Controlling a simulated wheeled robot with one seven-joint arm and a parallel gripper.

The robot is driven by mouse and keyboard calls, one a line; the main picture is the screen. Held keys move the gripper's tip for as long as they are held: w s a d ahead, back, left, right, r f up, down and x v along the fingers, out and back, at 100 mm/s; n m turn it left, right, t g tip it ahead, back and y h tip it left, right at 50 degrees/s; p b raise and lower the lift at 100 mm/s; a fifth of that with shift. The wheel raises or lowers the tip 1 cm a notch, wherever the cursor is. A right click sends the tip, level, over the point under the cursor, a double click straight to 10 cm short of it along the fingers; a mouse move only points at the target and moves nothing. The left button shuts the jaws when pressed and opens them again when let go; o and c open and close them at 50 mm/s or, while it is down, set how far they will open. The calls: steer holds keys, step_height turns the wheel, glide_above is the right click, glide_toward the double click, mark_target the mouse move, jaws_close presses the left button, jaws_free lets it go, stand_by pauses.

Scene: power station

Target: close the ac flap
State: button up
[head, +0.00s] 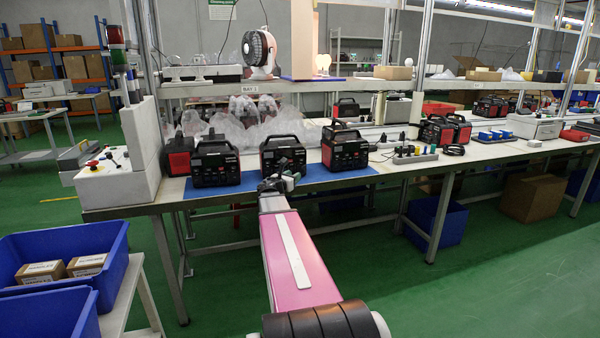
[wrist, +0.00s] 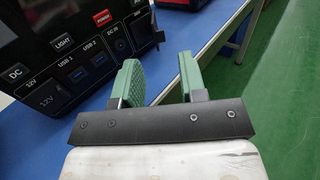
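A black power station (head: 283,158) with red trim stands on the blue mat, behind my gripper (head: 281,184) in the head view. In the wrist view a power station's front panel (wrist: 75,50) fills the upper left, with DC, LIGHT, POWER, USB and DC IN labels. A thin dark piece (wrist: 157,28) sticks out at the panel's right edge; I cannot tell whether it is the AC flap. My gripper (wrist: 158,70) has two green-padded fingers, spread apart with nothing between them. It is in front of the panel's lower right, apparently not touching it.
Similar power stations stand on the mat to the left (head: 213,162) and right (head: 344,148). The blue mat (head: 330,180) is clear near the table's front edge. A white control box (head: 118,180) stands at the table's left end. A shelf (head: 350,84) runs above the table.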

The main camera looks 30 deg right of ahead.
mark_target(302, 170)
steer(key=x, duration=0.7)
steer(key=shift+w+d, duration=0.25)
steer(key=shift+d, duration=0.05)
